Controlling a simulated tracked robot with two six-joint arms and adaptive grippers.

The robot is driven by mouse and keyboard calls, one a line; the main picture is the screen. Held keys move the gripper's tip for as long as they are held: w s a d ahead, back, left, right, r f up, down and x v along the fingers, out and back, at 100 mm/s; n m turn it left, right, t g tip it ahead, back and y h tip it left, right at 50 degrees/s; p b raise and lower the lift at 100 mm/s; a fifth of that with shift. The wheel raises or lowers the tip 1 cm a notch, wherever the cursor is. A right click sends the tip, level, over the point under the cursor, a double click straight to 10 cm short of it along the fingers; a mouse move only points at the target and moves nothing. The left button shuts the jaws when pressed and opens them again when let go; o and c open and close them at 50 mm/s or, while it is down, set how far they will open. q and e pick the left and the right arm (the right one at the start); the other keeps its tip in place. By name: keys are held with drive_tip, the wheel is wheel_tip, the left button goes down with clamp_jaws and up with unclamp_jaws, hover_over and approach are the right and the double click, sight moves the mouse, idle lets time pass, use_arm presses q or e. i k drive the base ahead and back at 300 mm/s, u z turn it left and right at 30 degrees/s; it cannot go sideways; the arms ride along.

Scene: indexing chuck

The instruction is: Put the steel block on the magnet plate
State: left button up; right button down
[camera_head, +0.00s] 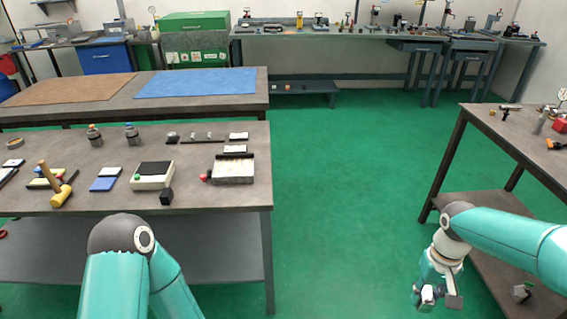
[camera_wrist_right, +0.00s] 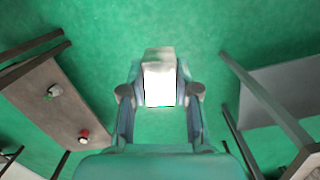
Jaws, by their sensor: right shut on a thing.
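The steel block (camera_wrist_right: 160,83) shows in the right wrist view as a bright, shiny block, held between the fingers of my right gripper (camera_wrist_right: 160,98). In the head view my right gripper (camera_head: 437,295) hangs at the lower right, over the green floor beside the right-hand bench. The block is hard to make out there. A pale plate with dark rails and a red knob (camera_head: 233,171) lies near the right end of the left bench; it looks like the magnet plate. My right gripper is far from it. My left arm comes up at lower left, its gripper out of view.
On the left bench (camera_head: 225,199) are a cream box with a black top (camera_head: 152,176), a black cube (camera_head: 166,198), a mallet (camera_head: 58,185) and two bottles. The right-hand bench (camera_head: 500,127) stands close to my right arm. Open green floor (camera_head: 345,190) lies between the benches.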

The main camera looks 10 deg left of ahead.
sight(235, 164)
drive_tip(key=z, duration=0.45)
drive_tip(key=i, duration=4.55)
drive_tip(key=u, duration=2.85)
